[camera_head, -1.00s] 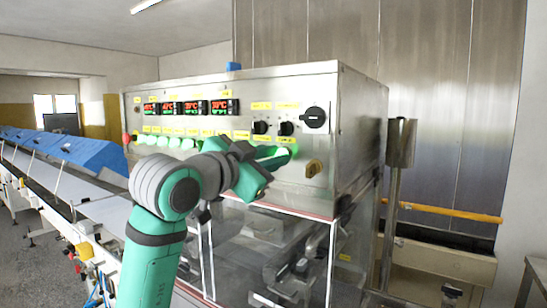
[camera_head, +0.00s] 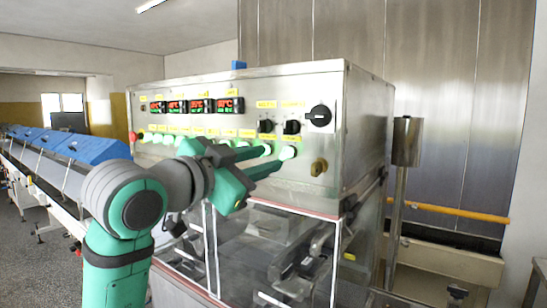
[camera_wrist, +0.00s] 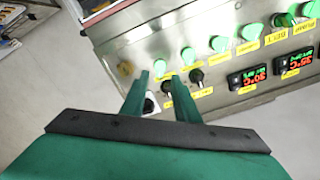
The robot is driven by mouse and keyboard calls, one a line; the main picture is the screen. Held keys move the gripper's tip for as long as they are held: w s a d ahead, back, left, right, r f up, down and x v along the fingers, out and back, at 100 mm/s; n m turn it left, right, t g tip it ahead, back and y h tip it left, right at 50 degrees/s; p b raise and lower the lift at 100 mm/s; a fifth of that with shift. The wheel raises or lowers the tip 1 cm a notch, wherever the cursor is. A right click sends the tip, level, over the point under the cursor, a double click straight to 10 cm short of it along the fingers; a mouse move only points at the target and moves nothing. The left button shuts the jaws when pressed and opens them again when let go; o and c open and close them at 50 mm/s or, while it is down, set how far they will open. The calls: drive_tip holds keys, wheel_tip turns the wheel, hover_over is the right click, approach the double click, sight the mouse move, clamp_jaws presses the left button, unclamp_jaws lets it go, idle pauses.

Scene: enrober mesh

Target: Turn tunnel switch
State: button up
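The control panel (camera_head: 200,120) carries two small black knobs, the left one (camera_head: 266,126) and the right one (camera_head: 291,127), under yellow labels. A larger black rotary switch (camera_head: 319,115) is at their right. The labels are too small to read, so I cannot tell which one is the tunnel switch. My gripper (camera_head: 276,158) is open and empty in front of the panel, below the knobs, by the rightmost green buttons. In the wrist view the panel appears upside down; the two knobs (camera_wrist: 168,84) (camera_wrist: 196,76) lie near the fingertips, and the large switch (camera_wrist: 150,105) shows between the fingers.
A row of green buttons (camera_head: 240,145) runs along the panel, with red displays (camera_head: 200,105) above. A brass-coloured knob (camera_head: 318,166) is at lower right. Clear guarding (camera_head: 265,240) lies below. A metal post (camera_head: 405,145) stands at right, and a blue-covered conveyor (camera_head: 90,147) at left.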

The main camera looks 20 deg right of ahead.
drive_tip(key=shift+v, duration=2.3)
drive_tip(key=shift+w+f, duration=0.1)
drive_tip(key=shift+f, duration=0.05)
